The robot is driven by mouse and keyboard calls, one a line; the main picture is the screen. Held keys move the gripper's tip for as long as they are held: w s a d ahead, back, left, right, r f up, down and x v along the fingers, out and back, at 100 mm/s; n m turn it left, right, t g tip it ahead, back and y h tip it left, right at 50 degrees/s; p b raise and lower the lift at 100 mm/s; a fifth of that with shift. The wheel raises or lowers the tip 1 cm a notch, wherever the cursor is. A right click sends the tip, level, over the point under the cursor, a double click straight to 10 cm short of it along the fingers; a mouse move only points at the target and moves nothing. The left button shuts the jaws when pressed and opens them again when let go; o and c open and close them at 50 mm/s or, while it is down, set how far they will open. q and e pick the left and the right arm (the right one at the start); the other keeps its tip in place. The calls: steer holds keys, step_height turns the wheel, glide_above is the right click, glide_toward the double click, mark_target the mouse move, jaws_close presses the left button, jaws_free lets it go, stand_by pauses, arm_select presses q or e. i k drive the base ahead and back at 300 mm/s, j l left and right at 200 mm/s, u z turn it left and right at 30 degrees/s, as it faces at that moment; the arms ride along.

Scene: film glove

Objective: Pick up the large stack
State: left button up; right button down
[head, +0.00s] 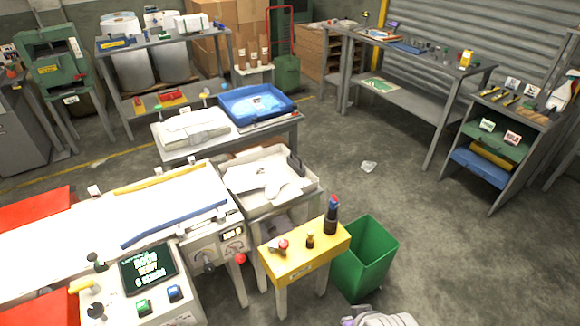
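A white stack of flat sheets or film (190,128) lies on the left part of a grey table in the middle of the head view. A second, looser pile of white pieces (262,180) lies in a pale open tray (310,188) at the end of the white machine. I cannot tell for sure which of these is the large stack. Neither stack is being touched. No gripper fingers show; only a small grey piece, perhaps part of me, shows at the bottom edge.
A blue tray (228,108) sits beside the white stack. A yellow stand (302,262) with small bottles and a green bin (378,245) stand near the pale tray. The white machine (70,235) fills the lower left. Open floor (400,195) lies right of centre, with a small scrap on it.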

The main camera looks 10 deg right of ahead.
mark_target(271, 175)
steer(key=i+l+u, duration=0.7)
steer(key=i+l, duration=0.05)
steer(key=i, duration=0.05)
